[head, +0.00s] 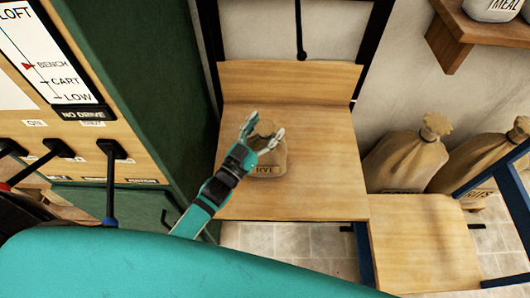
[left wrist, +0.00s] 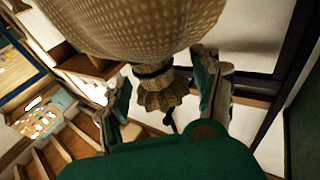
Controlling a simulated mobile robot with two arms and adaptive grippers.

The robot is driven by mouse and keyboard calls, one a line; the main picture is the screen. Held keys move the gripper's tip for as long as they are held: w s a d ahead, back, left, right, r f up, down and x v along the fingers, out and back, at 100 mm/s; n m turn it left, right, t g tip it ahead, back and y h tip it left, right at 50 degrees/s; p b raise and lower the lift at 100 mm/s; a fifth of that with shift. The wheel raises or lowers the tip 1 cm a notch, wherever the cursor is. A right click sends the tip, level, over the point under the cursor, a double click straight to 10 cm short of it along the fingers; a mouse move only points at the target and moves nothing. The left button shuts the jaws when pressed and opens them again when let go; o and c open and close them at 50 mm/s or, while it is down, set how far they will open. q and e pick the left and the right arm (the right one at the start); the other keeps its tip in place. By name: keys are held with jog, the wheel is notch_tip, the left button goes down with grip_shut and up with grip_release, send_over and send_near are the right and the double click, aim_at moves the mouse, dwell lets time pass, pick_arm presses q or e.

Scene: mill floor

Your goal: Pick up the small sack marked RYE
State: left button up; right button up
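The small sack (head: 270,164) is tan, with a dark label that seems to read RYE. It stands upright on a wooden platform (head: 320,180). My left gripper (head: 263,133) is at the sack's tied top, with one finger on each side of it. In the left wrist view the sack (left wrist: 140,28) fills the top, and its gathered neck lies between the spread fingers of the gripper (left wrist: 162,98). Gaps show beside the neck, so the gripper looks open. My right gripper is not in view.
A green cabinet with a control panel and levers (head: 112,150) stands at left. Two larger sacks, one of them here (head: 405,162), stand at right behind a lower wooden surface (head: 425,245). The platform around the small sack is clear.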

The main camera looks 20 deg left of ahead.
pick_arm(q)
grip_shut()
jog(key=shift+w+r, duration=0.1)
jog(key=shift+r, duration=0.1)
jog(key=shift+r, duration=0.1)
